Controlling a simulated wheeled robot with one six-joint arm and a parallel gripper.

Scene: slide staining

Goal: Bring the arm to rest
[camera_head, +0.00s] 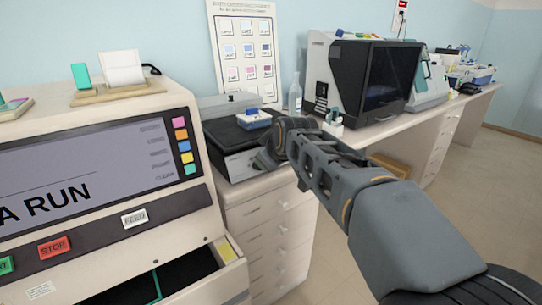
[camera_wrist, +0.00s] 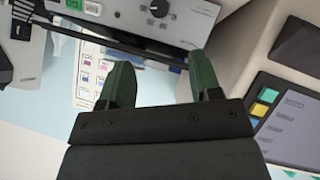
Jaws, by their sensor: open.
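My arm reaches from the lower right of the head view up to the middle. My gripper (camera_head: 266,158) is at its far end, in front of a low grey device with a black top (camera_head: 232,132); the fingers are small and partly hidden there. In the wrist view, the two dark green fingers of my gripper (camera_wrist: 163,80) stand well apart with nothing between them. A device panel with a black knob (camera_wrist: 158,9) shows beyond the fingertips. I cannot tell the exact distance from the fingers to it.
A large machine with a screen (camera_head: 85,175) fills the left, its drawer (camera_head: 205,288) open at the bottom. A clear bottle (camera_head: 295,95) and a dark-windowed instrument (camera_head: 375,80) stand behind. Floor is free at right.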

